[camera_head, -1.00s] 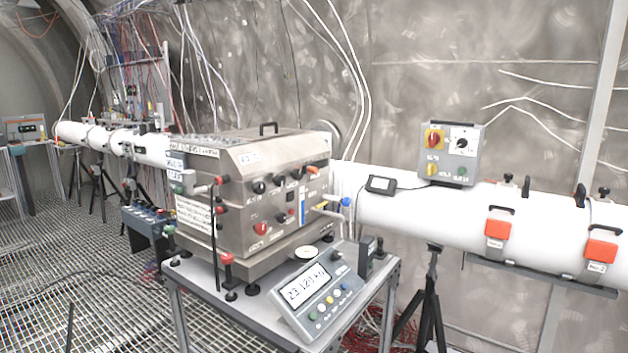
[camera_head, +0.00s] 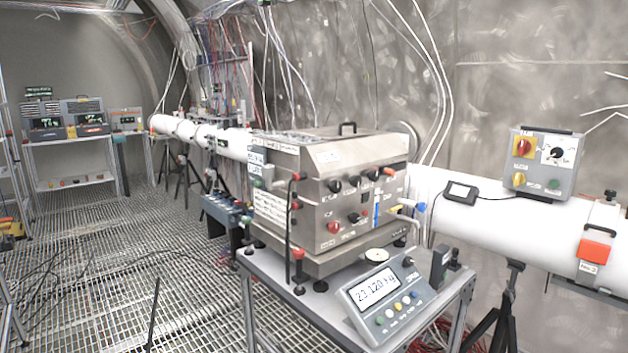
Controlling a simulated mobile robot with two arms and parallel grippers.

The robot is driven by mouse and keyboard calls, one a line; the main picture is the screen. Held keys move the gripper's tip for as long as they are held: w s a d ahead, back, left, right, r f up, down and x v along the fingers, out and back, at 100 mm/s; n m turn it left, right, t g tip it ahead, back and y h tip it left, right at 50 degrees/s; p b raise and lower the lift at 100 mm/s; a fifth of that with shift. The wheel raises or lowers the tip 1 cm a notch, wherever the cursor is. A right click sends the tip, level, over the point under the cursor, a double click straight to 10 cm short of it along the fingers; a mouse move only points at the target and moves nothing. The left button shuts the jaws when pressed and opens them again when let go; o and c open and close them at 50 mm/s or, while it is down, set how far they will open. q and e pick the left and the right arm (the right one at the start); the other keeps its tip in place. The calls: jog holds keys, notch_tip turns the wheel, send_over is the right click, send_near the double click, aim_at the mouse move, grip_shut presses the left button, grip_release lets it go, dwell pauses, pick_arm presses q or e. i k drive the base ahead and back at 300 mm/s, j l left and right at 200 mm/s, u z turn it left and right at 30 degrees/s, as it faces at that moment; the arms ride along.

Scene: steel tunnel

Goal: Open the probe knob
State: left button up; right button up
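A steel box (camera_head: 330,235) with several knobs on its front stands on a table in the middle of the view. Its front carries black knobs (camera_head: 334,186), a red knob (camera_head: 334,227), an orange-red handle (camera_head: 389,171) and a lever with a blue end (camera_head: 421,207). The labels are too small to read, so I cannot tell which is the probe knob. A thin black rod with red ends (camera_head: 289,215) stands at the box's left corner. Neither of my grippers is in view.
A scale with a lit display (camera_head: 378,288) sits on the table's front (camera_head: 300,300). A white pipe (camera_head: 545,228) runs behind, with a grey control box (camera_head: 541,163) on it. Shelves (camera_head: 72,183) with instruments stand far left. The grated floor (camera_head: 110,270) is mostly open at left.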

aim_at(374, 175)
jog(key=i+l, duration=0.3)
jog(key=i, duration=0.15)
jog(key=i+l, duration=0.25)
jog(key=i, duration=0.2)
jog(key=u, duration=0.05)
